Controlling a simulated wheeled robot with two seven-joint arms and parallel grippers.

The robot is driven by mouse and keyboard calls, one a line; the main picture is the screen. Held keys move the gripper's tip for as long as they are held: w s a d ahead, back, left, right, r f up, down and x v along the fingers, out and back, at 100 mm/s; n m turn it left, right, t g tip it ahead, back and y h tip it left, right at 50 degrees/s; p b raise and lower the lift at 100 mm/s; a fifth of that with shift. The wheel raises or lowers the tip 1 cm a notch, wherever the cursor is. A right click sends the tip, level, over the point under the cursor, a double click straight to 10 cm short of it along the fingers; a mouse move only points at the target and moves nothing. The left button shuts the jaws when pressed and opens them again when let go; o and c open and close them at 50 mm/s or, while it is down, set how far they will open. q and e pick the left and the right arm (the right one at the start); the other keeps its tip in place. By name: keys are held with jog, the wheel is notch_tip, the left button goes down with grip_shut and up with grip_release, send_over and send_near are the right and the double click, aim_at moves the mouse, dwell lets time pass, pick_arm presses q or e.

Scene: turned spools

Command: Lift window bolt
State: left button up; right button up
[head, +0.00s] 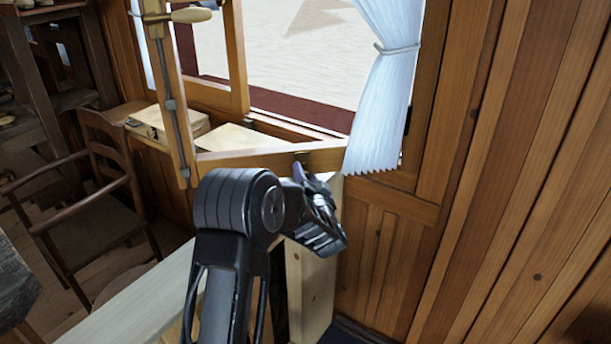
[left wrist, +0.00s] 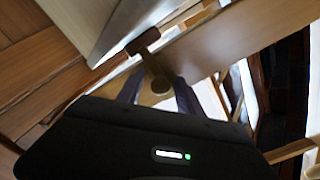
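The window casement stands open into the room, and its lower rail (head: 265,160) runs above my left arm. A small dark fitting (head: 301,156), which looks like the bolt, sits on that rail. In the left wrist view a brown bolt with a crosspiece and round knob (left wrist: 161,86) shows in front of the rail. My left gripper (head: 308,172) points up at the rail. In the left wrist view its open fingers (left wrist: 159,92) lie on either side of the knob, with gaps visible; contact cannot be told. My right gripper is out of view.
A metal rod (head: 172,105) with a wooden handle (head: 192,15) runs down the casement's upright. A white curtain (head: 385,90) hangs close right of the rail. A wooden chair (head: 105,205) stands at left. A pale wooden board (head: 135,300) lies beside my arm.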

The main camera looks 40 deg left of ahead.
pick_arm(q)
grip_shut()
dwell(1.2)
